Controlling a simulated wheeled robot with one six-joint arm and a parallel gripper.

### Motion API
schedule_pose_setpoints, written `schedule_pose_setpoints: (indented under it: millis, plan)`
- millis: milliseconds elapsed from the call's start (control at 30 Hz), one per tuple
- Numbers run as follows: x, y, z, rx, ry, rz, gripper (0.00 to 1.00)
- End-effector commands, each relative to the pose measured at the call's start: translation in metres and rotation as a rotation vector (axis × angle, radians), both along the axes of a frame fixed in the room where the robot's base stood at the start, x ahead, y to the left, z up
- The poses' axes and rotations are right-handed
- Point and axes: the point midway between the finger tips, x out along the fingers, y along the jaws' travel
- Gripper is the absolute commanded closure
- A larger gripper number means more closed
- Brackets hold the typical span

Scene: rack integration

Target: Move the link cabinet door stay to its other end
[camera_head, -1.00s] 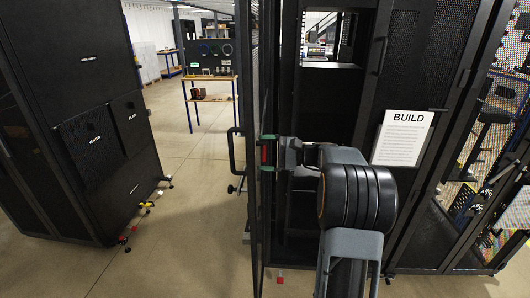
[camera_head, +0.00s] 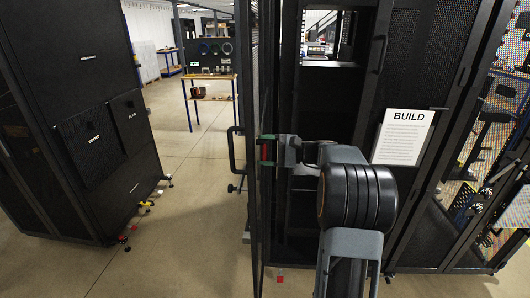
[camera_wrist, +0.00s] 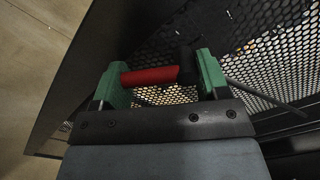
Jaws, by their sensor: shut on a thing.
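The link cabinet door stay shows as a red grip (camera_wrist: 150,76) with a black end beside it in the wrist view. The red part also shows in the head view (camera_head: 264,152), close to the open cabinet door (camera_head: 257,220), which is seen nearly edge-on. My gripper (camera_wrist: 160,78) has green fingers, one at each end of the red and black piece, and is shut on it. In the head view my gripper (camera_head: 270,150) is at the door's inner side. A thin dark rod (camera_wrist: 262,96) runs right from near the right finger. The stay's ends cannot be made out.
The open rack stands behind my arm, with a BUILD sign (camera_head: 404,137) on the panel to its right. A door handle (camera_head: 236,150) sticks out left of the door. A black cabinet (camera_head: 90,60) stands at left, with clear floor (camera_head: 190,200) between.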

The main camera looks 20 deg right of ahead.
Motion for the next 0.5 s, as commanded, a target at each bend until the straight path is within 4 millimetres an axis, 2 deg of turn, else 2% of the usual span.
schedule_pose_setpoints:
  millis: [33, 267, 500]
  plan:
    - [-0.0011, 0.0008, -0.0120, -0.008, 0.007, 0.008, 0.56]
    - [0.0023, -0.0010, -0.0185, -0.074, -0.112, 0.008, 0.55]
    - [0.0044, -0.0021, -0.0124, -0.115, -0.187, 0.009, 0.51]
